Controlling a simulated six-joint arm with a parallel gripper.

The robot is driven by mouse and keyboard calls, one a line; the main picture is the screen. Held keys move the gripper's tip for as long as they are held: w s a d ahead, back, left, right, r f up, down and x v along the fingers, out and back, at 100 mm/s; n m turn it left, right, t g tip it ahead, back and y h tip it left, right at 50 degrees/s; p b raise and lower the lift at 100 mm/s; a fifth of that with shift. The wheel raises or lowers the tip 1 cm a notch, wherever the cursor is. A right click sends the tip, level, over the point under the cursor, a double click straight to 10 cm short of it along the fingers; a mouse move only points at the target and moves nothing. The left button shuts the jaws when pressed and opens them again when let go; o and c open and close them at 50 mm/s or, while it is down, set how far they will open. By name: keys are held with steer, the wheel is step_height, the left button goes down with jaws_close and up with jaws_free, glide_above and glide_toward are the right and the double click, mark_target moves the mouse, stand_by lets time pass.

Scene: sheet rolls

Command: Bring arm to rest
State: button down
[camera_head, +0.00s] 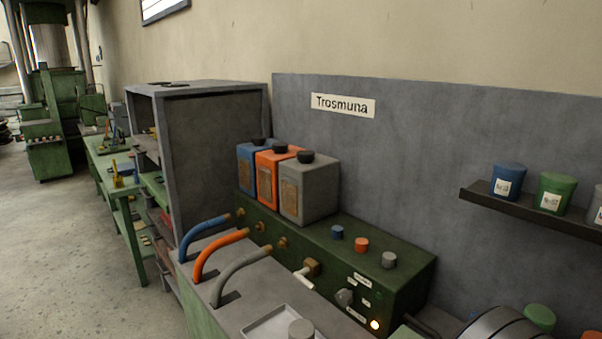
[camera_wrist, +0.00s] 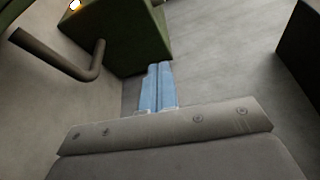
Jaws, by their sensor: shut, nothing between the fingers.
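My gripper (camera_wrist: 158,68) shows in the wrist view, with its two light blue fingers shut together and nothing between them. They are seen over a grey surface, close below the corner of a dark green box (camera_wrist: 125,35) in the picture. I cannot tell how far apart they are. I cannot make out my gripper in the head view.
The green control box (camera_head: 400,275) has a lit lamp (camera_head: 375,324). A dark bent pipe (camera_wrist: 65,55) lies left of the fingers. Blue, orange and grey hoses (camera_head: 240,262) arch over the bench. A shelf (camera_head: 530,208) with lidded pots is at right.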

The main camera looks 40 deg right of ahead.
steer(key=shift+d+f+m+g, duration=0.3)
steer(key=shift+d+f+m, duration=0.7)
steer(key=shift+f+m, duration=0.2)
